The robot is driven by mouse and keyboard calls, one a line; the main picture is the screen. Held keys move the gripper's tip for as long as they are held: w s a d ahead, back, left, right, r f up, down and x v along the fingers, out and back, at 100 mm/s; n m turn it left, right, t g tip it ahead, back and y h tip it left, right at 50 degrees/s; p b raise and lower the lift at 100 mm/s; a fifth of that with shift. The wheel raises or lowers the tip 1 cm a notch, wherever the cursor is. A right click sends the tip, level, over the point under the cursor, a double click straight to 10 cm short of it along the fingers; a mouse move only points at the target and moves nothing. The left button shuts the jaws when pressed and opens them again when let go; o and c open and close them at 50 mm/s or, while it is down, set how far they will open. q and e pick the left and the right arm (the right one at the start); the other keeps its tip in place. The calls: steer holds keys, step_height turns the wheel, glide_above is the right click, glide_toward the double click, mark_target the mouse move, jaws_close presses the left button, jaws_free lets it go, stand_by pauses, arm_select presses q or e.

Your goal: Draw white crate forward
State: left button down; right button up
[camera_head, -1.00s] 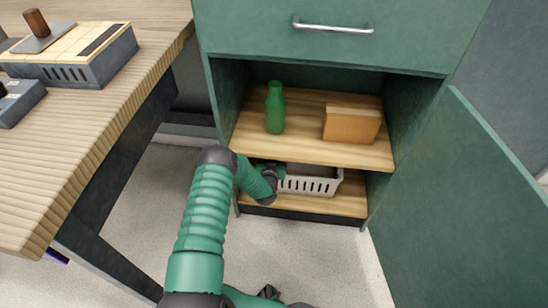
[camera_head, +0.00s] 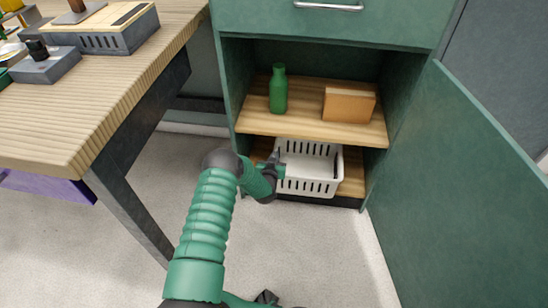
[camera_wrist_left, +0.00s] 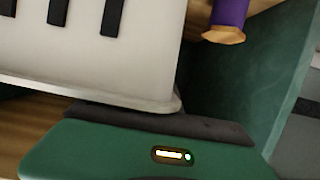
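The white crate (camera_head: 308,187) has slotted walls and stands on the lower shelf of the green cabinet, at the shelf's front edge. Its open top shows below the upper shelf. My left gripper (camera_head: 276,163) is at the crate's left wall, with dark fingers at the rim, and appears closed on it. In the left wrist view the crate's slotted wall (camera_wrist_left: 85,60) is close against a dark finger; the other finger is hidden. Dark parts of mine at the bottom edge may be my right gripper (camera_head: 266,297), too cut off to judge.
The upper shelf (camera_head: 305,127) holds a green bottle (camera_head: 278,91) and an orange-brown box (camera_head: 348,104). The cabinet door (camera_head: 460,170) stands open on the right. A wooden table (camera_head: 100,110) is on the left. A purple object with a tan end (camera_wrist_left: 228,20) is beyond the crate.

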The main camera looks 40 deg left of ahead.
arm_select(q)
steer(key=shift+a, duration=0.1)
steer(key=c, duration=2)
jaws_free()
steer(key=shift+f, duration=0.1)
steer(key=o, duration=0.5)
steer(key=shift+c, duration=0.2)
steer(key=p+v, duration=0.1)
steer(key=v, duration=0.1)
steer(key=p+v, duration=0.4)
steer(key=v, duration=0.1)
steer(key=shift+w+r, duration=0.2)
steer(key=shift+r, duration=0.1)
steer(key=p+v, duration=0.4)
steer(key=v, duration=0.6)
steer(key=shift+f, duration=0.3)
